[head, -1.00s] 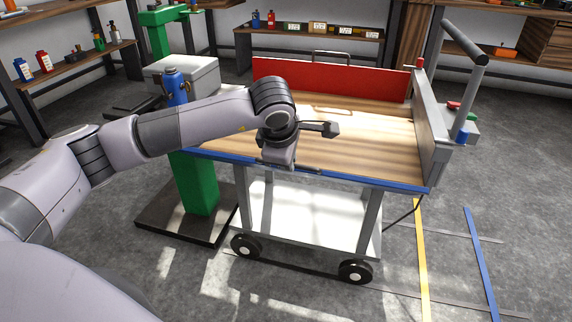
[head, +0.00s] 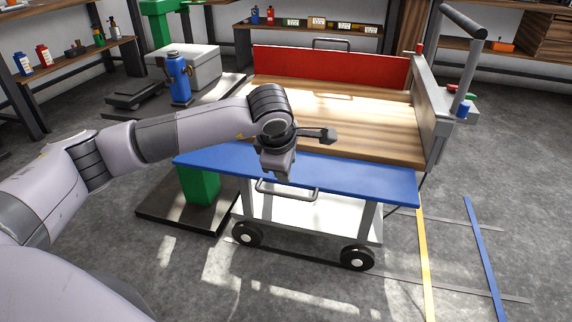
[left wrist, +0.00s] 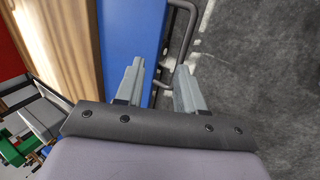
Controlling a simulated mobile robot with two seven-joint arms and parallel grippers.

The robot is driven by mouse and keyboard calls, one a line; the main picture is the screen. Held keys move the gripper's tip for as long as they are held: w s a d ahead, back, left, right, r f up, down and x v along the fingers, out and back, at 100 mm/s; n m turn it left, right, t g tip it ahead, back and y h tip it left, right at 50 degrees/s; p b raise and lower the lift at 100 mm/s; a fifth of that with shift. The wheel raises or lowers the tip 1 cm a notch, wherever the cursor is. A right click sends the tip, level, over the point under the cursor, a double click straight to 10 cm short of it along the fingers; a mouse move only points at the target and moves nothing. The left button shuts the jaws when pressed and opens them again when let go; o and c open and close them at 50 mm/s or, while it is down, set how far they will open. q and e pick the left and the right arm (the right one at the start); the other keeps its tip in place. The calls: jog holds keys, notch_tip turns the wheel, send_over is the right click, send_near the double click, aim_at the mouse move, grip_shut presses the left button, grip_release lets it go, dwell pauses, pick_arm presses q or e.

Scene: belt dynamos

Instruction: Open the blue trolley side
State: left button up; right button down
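The trolley (head: 375,125) has a wooden deck. Its blue side (head: 350,178) is swung outward from the deck's near edge, with its broad face showing. A grey bar handle (head: 288,194) sticks out past its outer edge. My left gripper (head: 277,172) is over the blue side, just above the handle. In the left wrist view the blue side (left wrist: 130,35) runs beside the handle (left wrist: 190,25). The fingers of my left gripper (left wrist: 158,80) stand apart, with part of the handle showing between them; I cannot tell if they touch it. My right gripper is not in view.
The red side (head: 330,68) stands upright at the deck's far edge. A grey end wall with a push bar (head: 463,20) is at the right. Floor in front is clear.

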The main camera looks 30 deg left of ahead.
pick_arm(q)
jog(key=p+v, duration=0.1)
jog(key=v, duration=0.5)
jog(key=shift+r, duration=0.25)
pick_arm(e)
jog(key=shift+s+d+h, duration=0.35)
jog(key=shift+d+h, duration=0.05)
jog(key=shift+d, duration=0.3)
pick_arm(q)
jog(key=shift+s, duration=0.15)
